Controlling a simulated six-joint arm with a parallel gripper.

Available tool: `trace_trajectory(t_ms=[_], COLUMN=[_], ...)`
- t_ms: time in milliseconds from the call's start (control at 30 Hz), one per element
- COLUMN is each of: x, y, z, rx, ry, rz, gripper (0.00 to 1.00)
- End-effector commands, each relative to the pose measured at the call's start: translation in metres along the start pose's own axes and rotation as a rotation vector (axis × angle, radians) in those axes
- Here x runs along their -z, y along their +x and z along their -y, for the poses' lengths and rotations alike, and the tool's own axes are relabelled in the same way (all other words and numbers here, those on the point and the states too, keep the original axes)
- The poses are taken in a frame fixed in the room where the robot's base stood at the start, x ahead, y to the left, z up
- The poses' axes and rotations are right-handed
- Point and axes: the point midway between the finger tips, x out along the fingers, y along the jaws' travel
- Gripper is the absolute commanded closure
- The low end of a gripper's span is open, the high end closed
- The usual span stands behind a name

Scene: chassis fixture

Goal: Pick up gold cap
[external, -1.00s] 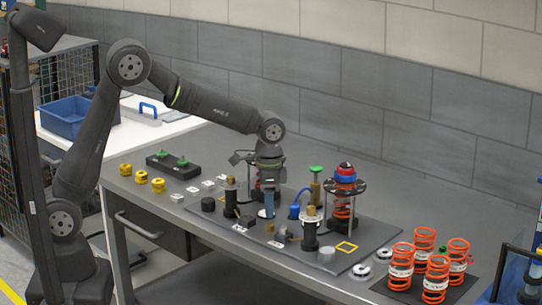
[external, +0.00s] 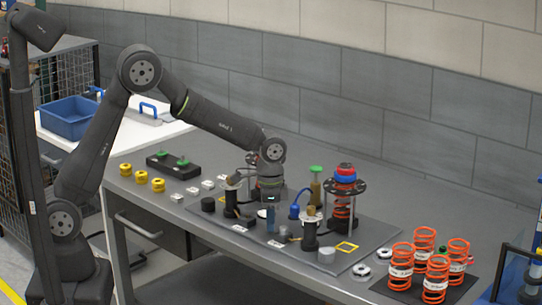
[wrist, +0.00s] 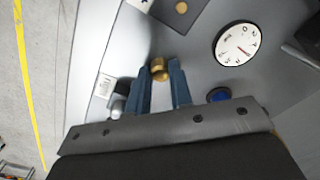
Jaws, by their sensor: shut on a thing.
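The gold cap (wrist: 159,71) is small and round and sits between my two blue fingertips in the wrist view. My gripper (external: 271,229) points down over the dark fixture plate (external: 350,263), low near its front edge. It is shut on the gold cap. In the external view the fingers and their surroundings hide most of the cap, and I cannot tell whether it still touches the plate.
A white dial (wrist: 238,43) lies close by. Orange springs (external: 400,268) stand at far right.

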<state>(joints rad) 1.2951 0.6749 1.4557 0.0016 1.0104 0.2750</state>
Motion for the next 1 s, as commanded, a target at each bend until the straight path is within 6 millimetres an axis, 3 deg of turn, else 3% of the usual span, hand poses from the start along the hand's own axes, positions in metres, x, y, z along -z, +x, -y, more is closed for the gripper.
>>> trace_trajectory(t_ms=[267,533,800,1000], x=[0.000,0.001,-0.013,-0.022], y=[-0.005,-0.041,-0.078,-0.099], z=[0.000,0.000,-0.061,-0.096], rx=[0.000,0.000,-0.001,-0.001], ry=[0.000,0.000,0.006,0.003], rz=[-0.001,-0.004,-0.002,-0.001], gripper=[1.00,1.00,1.00,1.00])
